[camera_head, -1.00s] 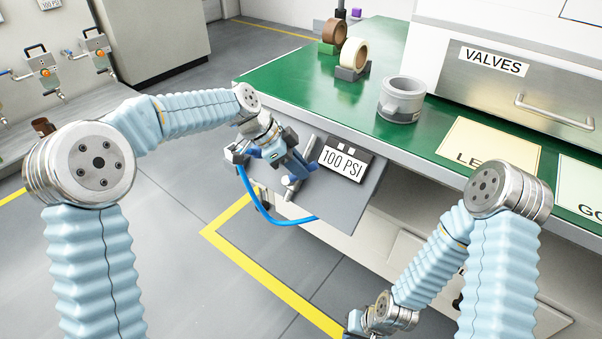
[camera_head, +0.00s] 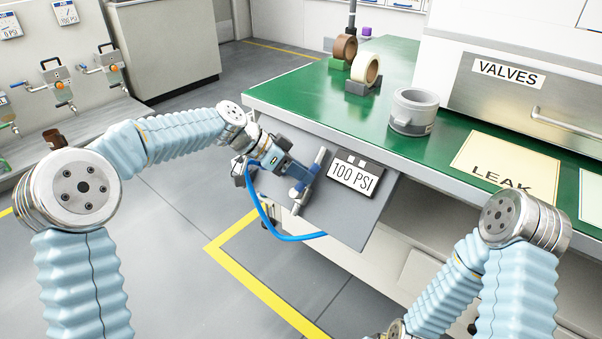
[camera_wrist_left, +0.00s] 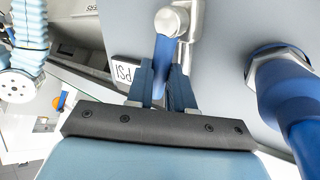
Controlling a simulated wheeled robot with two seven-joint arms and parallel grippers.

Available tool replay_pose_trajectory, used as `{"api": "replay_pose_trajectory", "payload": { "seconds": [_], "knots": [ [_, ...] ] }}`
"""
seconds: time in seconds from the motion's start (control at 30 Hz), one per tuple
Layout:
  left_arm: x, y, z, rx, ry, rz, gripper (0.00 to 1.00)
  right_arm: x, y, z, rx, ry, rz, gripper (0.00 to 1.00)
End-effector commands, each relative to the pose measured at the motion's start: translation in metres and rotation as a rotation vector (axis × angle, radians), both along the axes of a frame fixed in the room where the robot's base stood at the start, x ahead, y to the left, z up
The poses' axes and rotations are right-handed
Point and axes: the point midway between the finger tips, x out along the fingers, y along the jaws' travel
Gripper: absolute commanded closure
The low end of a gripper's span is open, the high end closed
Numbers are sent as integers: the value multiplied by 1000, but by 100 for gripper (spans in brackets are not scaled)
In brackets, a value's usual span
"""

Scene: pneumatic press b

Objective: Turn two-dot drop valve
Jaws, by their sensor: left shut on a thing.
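The drop valve (camera_head: 319,156) is a small metal fitting on a grey sloped panel (camera_head: 346,224), left of a 100 PSI card (camera_head: 356,174) with a black strip bearing two light marks. In the left wrist view, the valve's metal body (camera_wrist_left: 178,18) carries a blue lever (camera_wrist_left: 160,62). My left gripper (camera_head: 299,174) reaches the valve from the left; its two dark fingers (camera_wrist_left: 162,85) are shut on the blue lever.
A blue hose (camera_head: 283,236) loops below the panel; its thick end and metal fitting (camera_wrist_left: 285,70) sit right of the fingers in the wrist view. The green bench (camera_head: 300,97) holds tape rolls (camera_head: 366,68) and a grey ring-shaped part (camera_head: 414,110). Several wall valves (camera_head: 58,85) stand at far left.

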Motion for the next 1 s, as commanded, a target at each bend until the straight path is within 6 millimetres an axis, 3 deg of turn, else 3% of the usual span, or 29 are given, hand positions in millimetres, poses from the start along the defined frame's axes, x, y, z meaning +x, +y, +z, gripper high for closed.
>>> {"api": "replay_pose_trajectory", "payload": {
  "seconds": [0.2,0.23,0.4,0.77,1.0],
  "knots": [
    [1,1,0,2,-1,2,100,0,0,0,0,0,0,100],
    [1,1,0,2,-2,1,77,0,0,0,0,0,0,100],
    [0,1,0,2,-2,1,53,0,0,0,0,0,0,100],
    [0,5,4,2,-2,1,53,0,0,1,0,0,0,100],
    [-5,41,36,1,-5,4,53,0,1,3,1,0,1,100]
  ]
}}
